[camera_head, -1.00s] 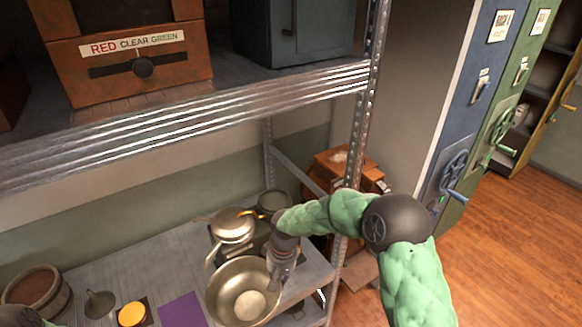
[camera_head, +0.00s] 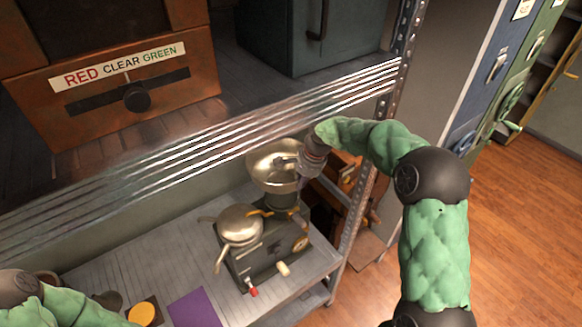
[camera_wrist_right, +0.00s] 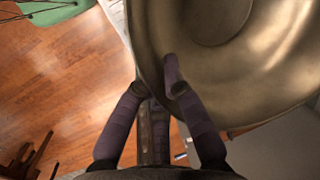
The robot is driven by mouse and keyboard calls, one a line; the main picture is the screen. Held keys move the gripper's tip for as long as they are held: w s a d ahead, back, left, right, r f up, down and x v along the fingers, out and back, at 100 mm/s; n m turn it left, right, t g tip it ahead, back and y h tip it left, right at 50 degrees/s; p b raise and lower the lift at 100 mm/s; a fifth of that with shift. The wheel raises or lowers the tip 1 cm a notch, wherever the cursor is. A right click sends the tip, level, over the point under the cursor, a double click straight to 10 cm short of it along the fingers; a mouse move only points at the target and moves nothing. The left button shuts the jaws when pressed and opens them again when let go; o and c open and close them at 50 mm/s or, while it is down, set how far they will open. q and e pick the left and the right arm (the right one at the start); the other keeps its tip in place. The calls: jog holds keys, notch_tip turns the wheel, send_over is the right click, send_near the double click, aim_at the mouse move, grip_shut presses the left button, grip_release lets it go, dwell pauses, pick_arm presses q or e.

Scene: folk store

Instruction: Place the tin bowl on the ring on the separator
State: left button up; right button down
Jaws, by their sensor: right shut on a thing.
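The tin bowl (camera_head: 262,178), wide and brassy silver, is held up over the back right of the separator. My right gripper (camera_head: 292,163) is shut on the bowl's right rim. In the right wrist view the bowl (camera_wrist_right: 225,65) fills the upper right, with the gripper's fingers (camera_wrist_right: 172,85) around its edge. The separator (camera_head: 272,258) is a dark grey machine with metal spouts and a rounded metal top at its left. The ring is largely hidden under the bowl, and I cannot tell whether they touch. My left gripper is out of view.
A metal upright post (camera_head: 362,200) stands right of the separator.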

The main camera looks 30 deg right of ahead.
jog(key=shift+w+r, duration=0.15)
pick_arm(q)
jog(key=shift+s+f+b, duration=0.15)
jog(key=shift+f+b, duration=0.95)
jog(key=shift+b, duration=0.1)
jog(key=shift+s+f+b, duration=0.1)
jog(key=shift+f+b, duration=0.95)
jog(key=shift+b, duration=0.1)
pick_arm(e)
jog(key=s+d+x, duration=0.1)
jog(key=x, duration=0.5)
jog(key=shift+s+f, duration=0.3)
jog(key=shift+s, duration=0.15)
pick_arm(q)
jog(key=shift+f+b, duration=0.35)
pick_arm(e)
jog(key=shift+a+f, duration=0.1)
jog(key=shift+f, duration=0.5)
jog(key=c, duration=1.3)
grip_release()
jog(key=shift+o, duration=0.2)
jog(key=shift+s+f, duration=0.1)
